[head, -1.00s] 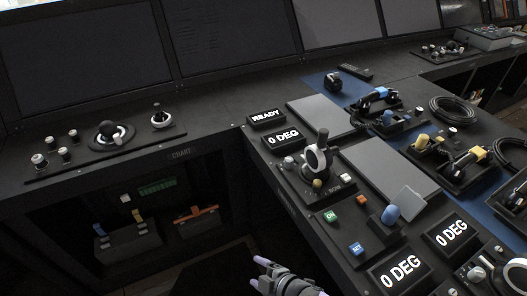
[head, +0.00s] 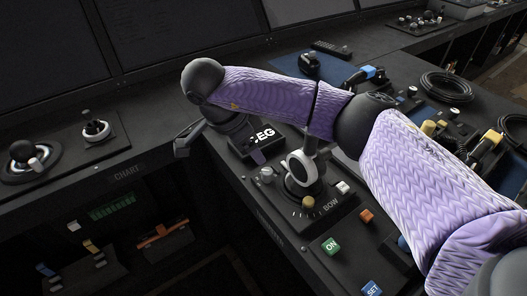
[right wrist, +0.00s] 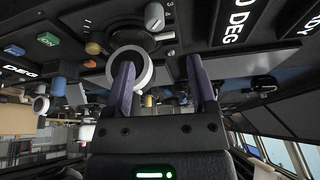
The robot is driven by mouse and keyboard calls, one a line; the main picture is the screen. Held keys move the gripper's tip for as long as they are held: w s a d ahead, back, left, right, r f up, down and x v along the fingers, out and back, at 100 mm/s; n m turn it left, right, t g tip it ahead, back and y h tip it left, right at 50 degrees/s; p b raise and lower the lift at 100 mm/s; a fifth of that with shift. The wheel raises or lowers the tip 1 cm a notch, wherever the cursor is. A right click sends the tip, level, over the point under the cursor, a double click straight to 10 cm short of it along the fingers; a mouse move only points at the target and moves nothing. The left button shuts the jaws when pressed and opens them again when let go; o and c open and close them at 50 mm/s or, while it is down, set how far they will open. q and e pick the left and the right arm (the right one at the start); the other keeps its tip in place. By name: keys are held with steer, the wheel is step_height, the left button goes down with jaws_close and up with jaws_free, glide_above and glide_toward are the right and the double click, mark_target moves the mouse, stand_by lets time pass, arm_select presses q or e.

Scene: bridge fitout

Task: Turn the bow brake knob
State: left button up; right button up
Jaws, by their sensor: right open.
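The BOW panel (head: 330,217) carries an upright lever with a white ring (head: 302,168), a yellow knob (head: 308,203) in front, a silver knob (head: 266,174) at left and a pale knob (head: 342,187) at right. I cannot read which knob is the brake. My right gripper (head: 286,148) is over the panel's far side, partly hidden by its arm. In the right wrist view its two purple fingers (right wrist: 158,62) are apart and empty; the left finger overlaps the white ring (right wrist: 130,72). The yellow knob (right wrist: 93,48) lies left of it. My left gripper is out of view.
A green ON button (head: 330,245), an orange button (head: 367,215) and a blue SET button (head: 371,288) are near the panel. A degree display (head: 262,136) stands behind it. The CHART console (head: 130,150) with more levers is at left.

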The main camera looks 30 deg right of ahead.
mark_target(267, 171)
steer(key=b+x, duration=0.1)
steer(key=x, duration=0.4)
steer(key=b+x, duration=0.1)
steer(key=x, duration=0.2)
steer(key=shift+s+f+b, duration=0.35)
steer(key=shift+f, duration=0.3)
arm_select(q)
steer(key=shift+g, duration=0.4)
steer(key=s+f, duration=0.1)
steer(key=s+a+f, duration=0.1)
steer(key=s, duration=0.1)
steer(key=shift+f, duration=0.35)
arm_select(e)
steer(key=shift+d, duration=0.1)
arm_select(q)
steer(key=shift+w, duration=0.1)
arm_select(e)
steer(key=c, duration=0.4)
arm_select(q)
steer(key=shift+w+d, duration=0.25)
steer(key=shift+d, duration=0.05)
arm_select(e)
jaws_close()
